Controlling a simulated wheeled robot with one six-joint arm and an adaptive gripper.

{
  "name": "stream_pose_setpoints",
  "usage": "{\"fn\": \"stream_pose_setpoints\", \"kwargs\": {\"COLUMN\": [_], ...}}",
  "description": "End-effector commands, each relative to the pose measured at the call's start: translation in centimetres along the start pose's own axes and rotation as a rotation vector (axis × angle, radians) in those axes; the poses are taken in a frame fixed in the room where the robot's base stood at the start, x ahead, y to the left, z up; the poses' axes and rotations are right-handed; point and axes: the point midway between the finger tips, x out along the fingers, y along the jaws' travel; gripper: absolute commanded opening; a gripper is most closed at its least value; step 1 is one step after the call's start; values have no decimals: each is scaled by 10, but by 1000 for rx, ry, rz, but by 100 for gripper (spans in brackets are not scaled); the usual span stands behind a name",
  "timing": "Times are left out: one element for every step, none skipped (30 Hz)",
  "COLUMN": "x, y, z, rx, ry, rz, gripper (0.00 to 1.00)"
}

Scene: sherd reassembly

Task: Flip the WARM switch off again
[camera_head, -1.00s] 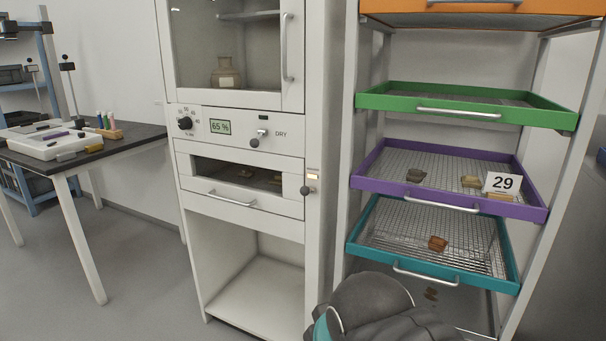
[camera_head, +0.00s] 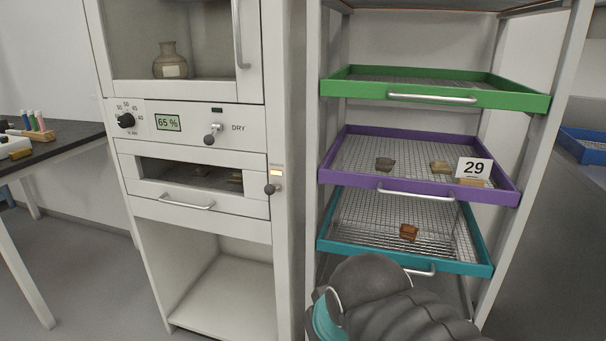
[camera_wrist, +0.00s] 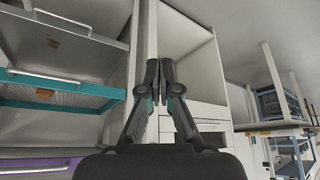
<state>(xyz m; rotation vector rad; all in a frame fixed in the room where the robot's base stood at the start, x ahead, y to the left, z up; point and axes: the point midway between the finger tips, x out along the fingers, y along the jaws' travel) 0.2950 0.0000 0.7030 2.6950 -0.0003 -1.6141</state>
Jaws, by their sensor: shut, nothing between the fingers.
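A small dark knob switch (camera_head: 270,189) sits on the right post of the white cabinet, beside the lower drawer. A small lit orange lamp (camera_head: 276,173) is just above it, and the tiny label over the lamp is too small to read. The lever with the DRY label (camera_head: 212,134) is a separate switch on the panel up and to the left. My gripper (camera_wrist: 159,74) is shut and empty in the wrist view, with open air around the fingertips and the cabinet beyond. The switch cannot be made out in the wrist view. My gripper's fingers are not visible in the head view.
The cabinet panel has a dial (camera_head: 125,121) and a 65 % display (camera_head: 168,123). To its right, a rack holds green (camera_head: 545,102), purple (camera_head: 508,196) and teal (camera_head: 484,270) trays; the lower two hold sherds. A dark-topped table (camera_head: 75,135) stands at left.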

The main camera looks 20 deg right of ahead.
Motion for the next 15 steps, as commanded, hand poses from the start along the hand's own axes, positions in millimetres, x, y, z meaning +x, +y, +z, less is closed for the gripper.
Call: {"fn": "stream_pose_setpoints", "kwargs": {"x": [0, 0, 0, 0, 0, 0, 0, 0, 0, 0, -2, -4, -6, -9, -14], "y": [0, 0, 0, 0, 0, 0, 0, 0, 0, 0, 0, 0, 0, 0, 0], "z": [0, 0, 0, 0, 0, 0, 0, 0, 0, -1, -3, -7, -11, -17, -27], "rx": [0, 0, 0, 0, 0, 0, 0, 0, 1, 5, 14, 35, 62, 95, 155], "ry": [0, 0, 0, 0, 0, 0, 0, 0, 0, 0, -1, -2, -6, -11, -16], "rz": [0, 0, 0, 0, 0, 0, 0, 0, 0, -1, -1, -3, -5, -8, -12], "gripper": [0, 0, 0, 0, 0, 0, 0, 0, 0, 0, 0, 0, 0, 0, 0]}}
